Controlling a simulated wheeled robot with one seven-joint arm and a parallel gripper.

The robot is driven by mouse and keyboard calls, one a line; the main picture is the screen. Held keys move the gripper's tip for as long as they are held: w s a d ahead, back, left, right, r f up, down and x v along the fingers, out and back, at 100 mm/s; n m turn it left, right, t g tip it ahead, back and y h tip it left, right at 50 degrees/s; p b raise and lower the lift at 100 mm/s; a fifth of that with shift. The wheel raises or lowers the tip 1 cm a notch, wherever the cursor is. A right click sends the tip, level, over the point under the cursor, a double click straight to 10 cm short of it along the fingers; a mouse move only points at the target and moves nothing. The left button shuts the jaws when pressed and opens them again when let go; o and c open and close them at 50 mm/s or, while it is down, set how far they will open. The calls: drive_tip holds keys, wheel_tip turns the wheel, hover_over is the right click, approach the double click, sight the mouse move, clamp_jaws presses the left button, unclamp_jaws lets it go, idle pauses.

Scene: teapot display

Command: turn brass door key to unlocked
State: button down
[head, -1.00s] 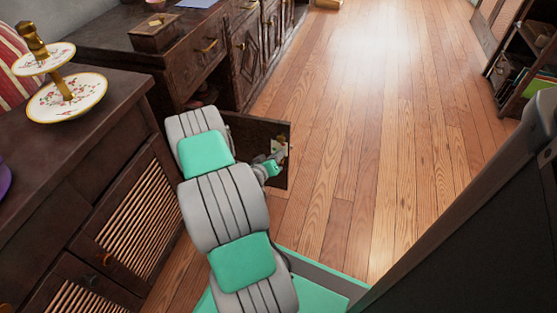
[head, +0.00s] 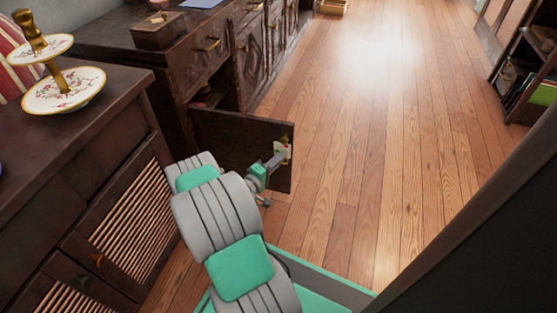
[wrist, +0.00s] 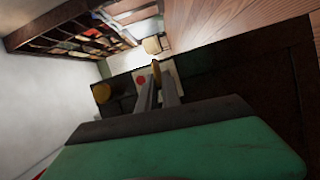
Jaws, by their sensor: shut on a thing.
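The dark wooden cabinet door (head: 235,145) stands open, with a pale lock plate (head: 287,146) near its free edge. In the wrist view the plate (wrist: 141,90) carries a red mark. The brass key (wrist: 156,70) shows as a small yellow piece at my fingertips, in front of the plate. My gripper (head: 278,159) reaches the plate from the lower left and is shut on the key; it also shows in the wrist view (wrist: 159,84). My fingers hide part of the key, and its turn angle is hard to tell.
A dark cabinet (head: 120,150) with slatted doors stands at the left, bearing a two-tier cake stand (head: 64,90). A sideboard (head: 130,45) is behind the door. The wooden floor (head: 360,130) to the right is clear.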

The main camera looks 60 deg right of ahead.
drive_tip(key=shift+f+n, duration=0.15)
drive_tip(key=shift+n, duration=0.45)
drive_tip(key=c, duration=1.5)
unclamp_jaws()
drive_tip(key=shift+c, duration=0.2)
